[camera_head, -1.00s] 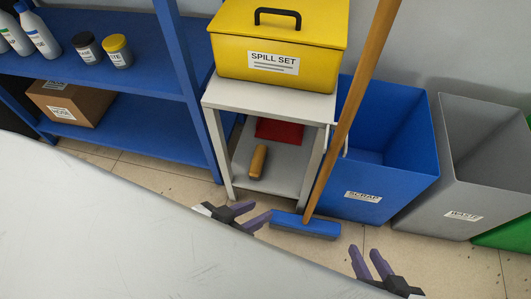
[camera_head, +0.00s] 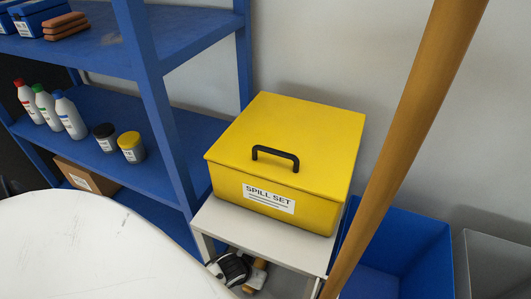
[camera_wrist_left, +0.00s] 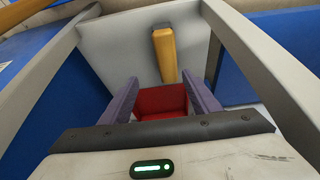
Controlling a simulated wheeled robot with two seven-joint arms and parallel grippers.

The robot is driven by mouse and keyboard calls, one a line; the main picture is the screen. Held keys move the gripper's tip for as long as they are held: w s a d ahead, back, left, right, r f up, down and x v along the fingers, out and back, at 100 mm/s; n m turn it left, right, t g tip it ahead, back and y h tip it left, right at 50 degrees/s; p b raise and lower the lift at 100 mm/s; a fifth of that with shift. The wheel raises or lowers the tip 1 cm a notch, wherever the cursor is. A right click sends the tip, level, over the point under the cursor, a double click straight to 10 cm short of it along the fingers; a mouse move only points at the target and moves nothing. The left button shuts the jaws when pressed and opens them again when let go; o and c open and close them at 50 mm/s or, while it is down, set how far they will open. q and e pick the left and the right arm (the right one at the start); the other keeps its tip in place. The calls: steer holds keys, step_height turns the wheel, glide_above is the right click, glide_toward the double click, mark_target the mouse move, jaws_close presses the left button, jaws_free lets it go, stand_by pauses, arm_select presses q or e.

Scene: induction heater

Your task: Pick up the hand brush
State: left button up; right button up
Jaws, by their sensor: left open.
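The hand brush's tan wooden handle (camera_wrist_left: 166,52) lies on the lower shelf of the white stand (camera_head: 225,215). In the left wrist view a red part (camera_wrist_left: 162,101) lies at the handle's near end; I cannot tell whether the two are joined. My left gripper (camera_wrist_left: 160,103) is open, its two purple fingers on either side of the red part, with the handle beyond the fingertips. I cannot tell whether they touch it. In the head view my left wrist partly covers the handle (camera_head: 258,275), under the stand's top. My right gripper is out of view.
A yellow spill set box (camera_head: 285,165) stands on the white stand. A wooden pole (camera_head: 405,150) rises at right, before a blue bin (camera_head: 395,260) and a grey bin (camera_head: 492,265). Blue shelving (camera_head: 165,110) stands at left. The stand's legs (camera_wrist_left: 262,75) flank my gripper.

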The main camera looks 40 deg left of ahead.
mark_target(261, 263)
arm_select(q)
steer(key=b+x, duration=0.1)
steer(key=x, duration=0.1)
steer(key=b+x, duration=0.1)
steer(key=x, duration=0.1)
steer(key=a+b+x, duration=0.1)
steer(key=x, duration=0.1)
steer(key=shift+s+f, duration=0.15)
steer(key=shift+s, duration=0.05)
steer(key=b+x, duration=0.3)
steer(key=shift+a+f, duration=0.25)
steer(key=shift+f, duration=0.05)
steer(key=shift+w+a+f+b, duration=0.1)
steer(key=shift+w+f+b, duration=0.15)
steer(key=shift+f+b, duration=0.15)
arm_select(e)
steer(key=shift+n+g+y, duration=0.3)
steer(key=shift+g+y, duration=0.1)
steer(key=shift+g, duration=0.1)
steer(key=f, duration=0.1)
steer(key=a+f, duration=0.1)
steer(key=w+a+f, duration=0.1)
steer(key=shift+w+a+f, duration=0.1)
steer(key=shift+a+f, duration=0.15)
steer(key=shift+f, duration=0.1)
arm_select(q)
steer(key=shift+c, duration=0.2)
steer(key=c, duration=1.2)
steer(key=shift+o, duration=0.2)
